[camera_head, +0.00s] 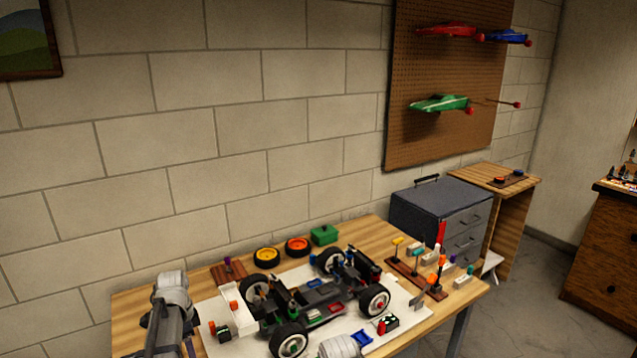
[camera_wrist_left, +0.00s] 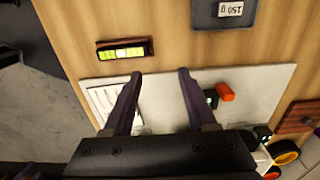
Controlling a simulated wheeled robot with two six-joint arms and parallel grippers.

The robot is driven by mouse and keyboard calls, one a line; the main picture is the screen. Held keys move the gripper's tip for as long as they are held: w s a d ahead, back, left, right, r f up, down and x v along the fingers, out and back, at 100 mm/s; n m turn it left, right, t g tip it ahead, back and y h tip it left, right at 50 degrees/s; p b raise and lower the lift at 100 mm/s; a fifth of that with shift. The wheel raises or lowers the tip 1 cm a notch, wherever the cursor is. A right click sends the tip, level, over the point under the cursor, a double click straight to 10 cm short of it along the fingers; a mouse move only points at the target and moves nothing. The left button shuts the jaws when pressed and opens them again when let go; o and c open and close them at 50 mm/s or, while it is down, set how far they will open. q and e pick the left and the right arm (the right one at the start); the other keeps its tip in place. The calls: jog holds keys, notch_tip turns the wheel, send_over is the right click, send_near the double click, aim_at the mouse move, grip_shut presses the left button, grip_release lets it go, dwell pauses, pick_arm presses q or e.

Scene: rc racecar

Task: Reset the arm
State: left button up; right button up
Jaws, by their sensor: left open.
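My left arm (camera_head: 170,310) comes up at the lower left of the head view, over the left end of the workbench. In the left wrist view my left gripper (camera_wrist_left: 160,75) is open, its two dark fingers apart with nothing between them. It is above the white mat (camera_wrist_left: 258,90). A grey ribbed part that looks like my right arm (camera_head: 340,346) shows at the bottom edge of the head view; its gripper does not show. The RC car chassis (camera_head: 315,300) with black tyres stands on the mat.

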pick_arm(q)
jog(key=s+d+n, duration=0.2)
jog(key=s+d, duration=0.4)
jog(key=d, duration=0.3)
jog(key=s+d+r+n+p, duration=0.1)
jog(key=s+d+n, duration=0.2)
jog(key=s+d, duration=0.3)
jog(key=s+d+n+y, duration=0.1)
jog(key=s+d, duration=0.5)
jog(key=d, duration=0.7)
jog(key=shift+s+d+r+n, duration=0.15)
jog(key=shift+s+r+n, duration=0.05)
jog(key=shift+n, duration=0.7)
